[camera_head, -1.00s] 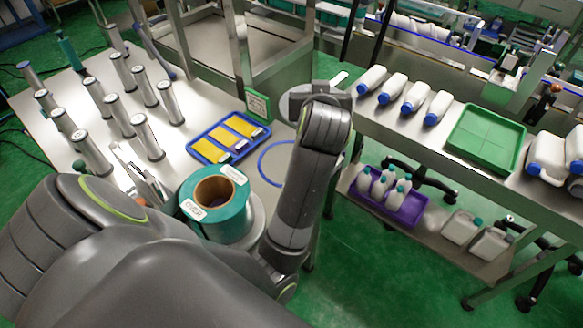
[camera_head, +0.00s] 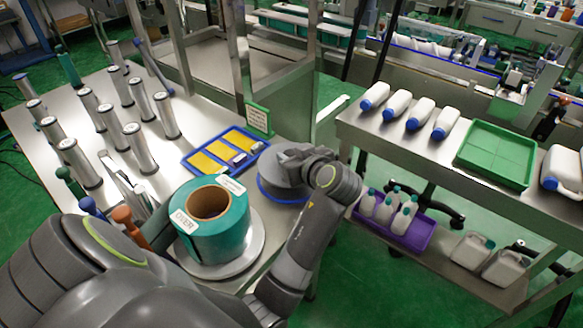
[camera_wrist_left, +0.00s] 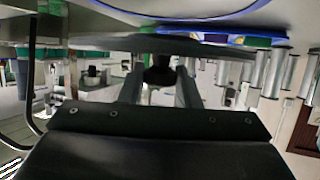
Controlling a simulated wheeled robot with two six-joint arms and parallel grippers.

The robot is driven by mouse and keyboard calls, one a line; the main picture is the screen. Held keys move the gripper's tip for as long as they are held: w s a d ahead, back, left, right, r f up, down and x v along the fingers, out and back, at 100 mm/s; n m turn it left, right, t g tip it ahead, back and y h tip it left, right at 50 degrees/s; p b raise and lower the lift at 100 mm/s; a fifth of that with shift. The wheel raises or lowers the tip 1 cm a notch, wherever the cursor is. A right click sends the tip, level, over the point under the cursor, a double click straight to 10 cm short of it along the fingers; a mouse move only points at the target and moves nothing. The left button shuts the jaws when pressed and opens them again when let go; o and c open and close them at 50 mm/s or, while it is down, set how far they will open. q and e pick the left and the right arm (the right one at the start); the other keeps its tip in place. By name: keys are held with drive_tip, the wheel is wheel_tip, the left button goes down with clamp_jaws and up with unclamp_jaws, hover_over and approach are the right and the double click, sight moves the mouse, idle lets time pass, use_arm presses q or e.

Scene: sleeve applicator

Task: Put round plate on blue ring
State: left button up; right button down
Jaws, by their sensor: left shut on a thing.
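The round plate (camera_head: 277,176) is a grey disc, partly hidden under my left gripper (camera_head: 300,160). The blue ring (camera_head: 262,191) lies on the metal table, and its edge shows around the plate's left and near sides. The plate is over the ring; I cannot tell whether it touches the table. In the left wrist view my left gripper (camera_wrist_left: 158,88) is shut on the plate's dark central knob, with the plate (camera_wrist_left: 150,44) as a dark disc. My right gripper is not in view.
A large teal roll (camera_head: 212,240) on a round base stands close left of my arm. A blue tray with yellow cards (camera_head: 210,162) and a green sign (camera_head: 258,118) are just behind the ring. Several metal cylinders (camera_head: 143,150) stand at left. A side bench (camera_head: 420,150) holds white bottles.

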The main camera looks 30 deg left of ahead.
use_arm(q)
wheel_tip(320, 180, down, 4)
drive_tip(key=shift+r, duration=0.2)
drive_tip(key=shift+f, duration=0.1)
drive_tip(key=o, duration=1.1)
drive_tip(key=shift+r, duration=0.2)
